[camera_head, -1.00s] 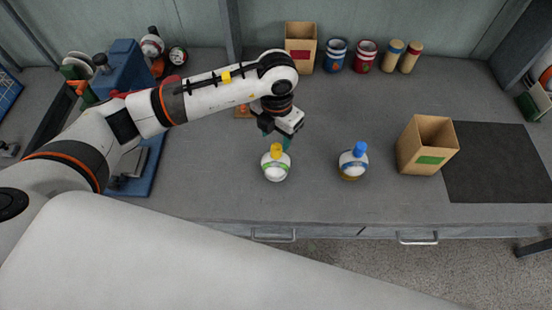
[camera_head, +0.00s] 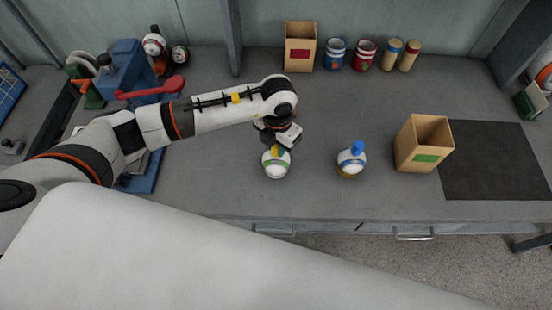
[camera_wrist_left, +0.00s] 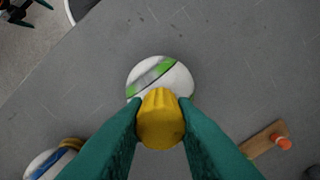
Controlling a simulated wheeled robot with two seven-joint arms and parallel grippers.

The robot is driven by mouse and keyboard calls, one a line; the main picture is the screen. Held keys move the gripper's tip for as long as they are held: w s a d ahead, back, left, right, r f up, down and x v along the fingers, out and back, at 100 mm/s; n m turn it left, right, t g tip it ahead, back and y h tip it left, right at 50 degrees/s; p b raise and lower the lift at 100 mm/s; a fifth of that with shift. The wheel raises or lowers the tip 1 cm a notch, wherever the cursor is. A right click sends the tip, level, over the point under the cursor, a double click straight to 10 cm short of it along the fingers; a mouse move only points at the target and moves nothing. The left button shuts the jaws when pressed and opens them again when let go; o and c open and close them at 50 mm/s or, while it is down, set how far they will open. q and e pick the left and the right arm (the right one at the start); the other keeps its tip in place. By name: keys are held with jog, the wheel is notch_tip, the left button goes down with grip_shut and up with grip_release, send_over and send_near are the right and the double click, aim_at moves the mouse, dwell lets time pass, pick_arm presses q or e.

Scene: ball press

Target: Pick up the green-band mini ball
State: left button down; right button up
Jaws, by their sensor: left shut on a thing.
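The green-band mini ball (camera_head: 276,166) is white with a green band and a yellow knob on top. It stands on the grey bench left of the blue-band ball; I cannot tell whether it touches the bench. My left gripper (camera_head: 277,150) is above it. In the left wrist view its teal fingers (camera_wrist_left: 160,118) are shut on the yellow knob (camera_wrist_left: 160,128), with the white and green body (camera_wrist_left: 155,75) beyond. My right gripper (camera_wrist_left: 32,14) seems to show at the top left corner of that view, its fingertips apart and empty.
A white ball with a blue knob (camera_head: 351,161) stands to the right. Farther right are an open box with a green label (camera_head: 424,145) and a dark mat (camera_head: 495,160). A red-label box (camera_head: 300,47) and several cans stand at the back. A blue press (camera_head: 135,70) is at left.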

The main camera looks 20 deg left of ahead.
pick_arm(q)
jog(key=shift+r, duration=0.1)
notch_tip(320, 180, up, 9)
jog(key=b, duration=0.2)
jog(key=shift+r+b, duration=0.1)
jog(key=shift+b, duration=0.3)
jog(key=shift+r, duration=0.35)
